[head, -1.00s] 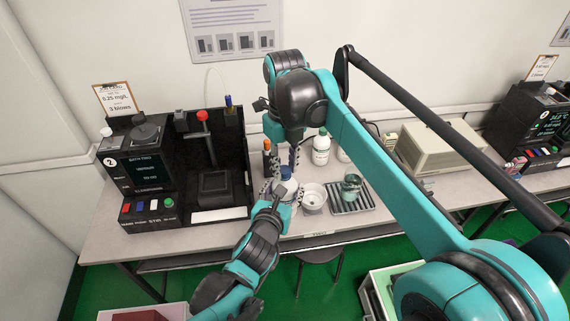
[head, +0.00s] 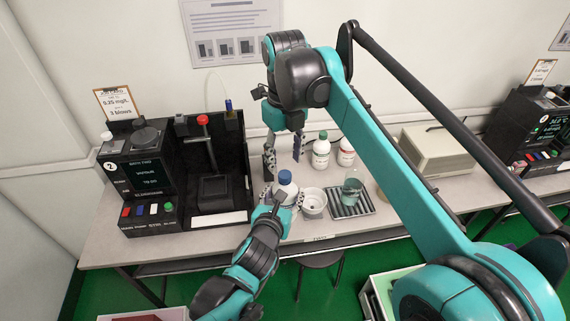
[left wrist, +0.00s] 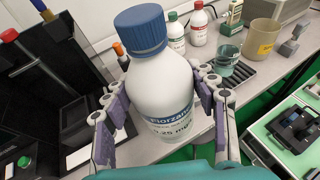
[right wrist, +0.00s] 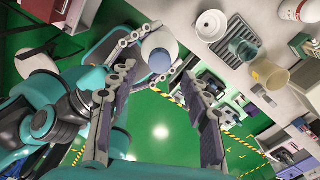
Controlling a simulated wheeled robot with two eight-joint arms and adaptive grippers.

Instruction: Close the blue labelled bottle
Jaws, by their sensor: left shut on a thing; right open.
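The white blue-labelled bottle (head: 287,191) stands upright at the bench front, its label facing the left wrist camera (left wrist: 168,100). A blue cap (left wrist: 140,28) sits level on its neck; how tightly it is screwed cannot be seen. My left gripper (head: 280,198) is shut around the bottle body, one finger on each side in the left wrist view (left wrist: 158,108). My right gripper (head: 284,157) is open and empty above the cap, fingers pointing down. In the right wrist view the cap (right wrist: 160,61) lies beyond the fingers, apart from them.
A white bowl (head: 313,203) stands close right of the bottle. A beaker (head: 351,190) stands on a ribbed tray (head: 364,207). Green-capped (head: 321,152) and red-capped (head: 346,153) bottles stand behind. A black tester (head: 137,180) and dark stand (head: 238,180) are at left.

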